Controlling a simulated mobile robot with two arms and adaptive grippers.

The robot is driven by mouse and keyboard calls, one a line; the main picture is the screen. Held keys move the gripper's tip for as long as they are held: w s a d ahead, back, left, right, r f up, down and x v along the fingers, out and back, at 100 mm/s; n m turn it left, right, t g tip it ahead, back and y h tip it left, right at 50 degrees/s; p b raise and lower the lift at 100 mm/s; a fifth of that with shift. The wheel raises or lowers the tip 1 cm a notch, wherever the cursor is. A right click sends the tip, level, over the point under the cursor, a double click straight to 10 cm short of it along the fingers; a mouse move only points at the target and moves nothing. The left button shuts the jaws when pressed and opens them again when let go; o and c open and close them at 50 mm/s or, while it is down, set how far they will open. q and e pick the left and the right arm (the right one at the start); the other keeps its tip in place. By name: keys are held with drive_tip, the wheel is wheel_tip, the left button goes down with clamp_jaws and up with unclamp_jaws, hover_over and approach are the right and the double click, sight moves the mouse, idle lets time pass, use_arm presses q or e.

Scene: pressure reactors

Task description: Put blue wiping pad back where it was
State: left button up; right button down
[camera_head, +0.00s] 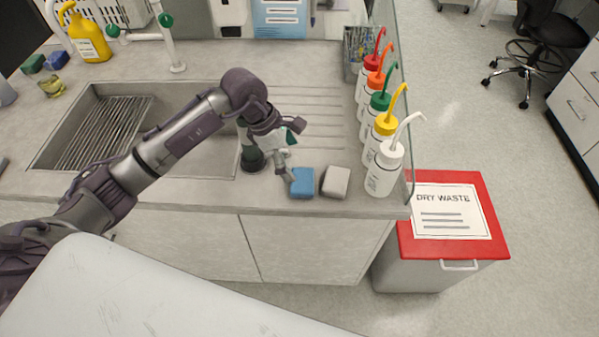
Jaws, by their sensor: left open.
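The blue wiping pad (303,184) lies on the front edge of the counter, right of the sink. A grey-white pad (336,182) lies just to its right, with a narrow gap between them. My left gripper (288,176) is open at the left side of the blue pad, very close to it. I cannot tell whether the fingers touch the pad. The arm comes in from the left across the sink and hides part of it. My right gripper is not in view.
Several wash bottles with coloured caps (382,168) stand right of the pads along a clear panel. The sink (60,150) is at left. A red-lidded dry waste bin (488,212) stands right of the counter.

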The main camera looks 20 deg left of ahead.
use_arm(q)
drive_tip(key=shift+v, duration=2.05)
